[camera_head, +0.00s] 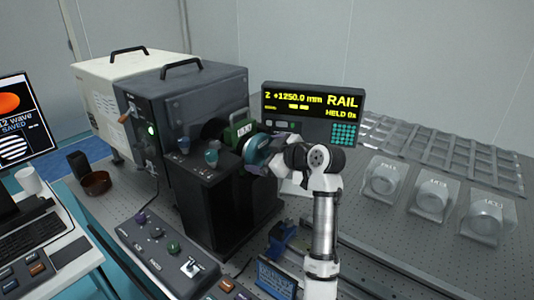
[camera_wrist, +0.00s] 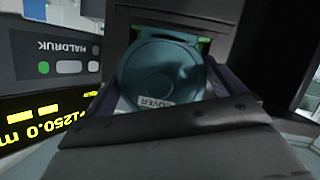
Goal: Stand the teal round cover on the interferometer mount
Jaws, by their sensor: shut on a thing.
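The teal round cover (camera_head: 252,150) is upright in my gripper (camera_head: 265,158), in front of the dark interferometer housing. In the wrist view the cover (camera_wrist: 160,72) faces me, with a white label reading "COVER" at its lower edge. My gripper (camera_wrist: 168,98) is shut on it, with dark fingers at either side. The green-framed interferometer mount (camera_head: 240,130) is just behind and left of the cover. Green parts of the mount (camera_wrist: 203,46) show past the cover's upper right edge. The cover hides most of the mount, and I cannot tell whether they touch.
A black rail display (camera_head: 312,108) stands close behind my arm. Small knobs (camera_head: 211,158) sit on the dark housing's ledge to the left. Several clear-cased discs (camera_head: 432,196) stand at right. A control panel (camera_head: 163,244) lies at front left.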

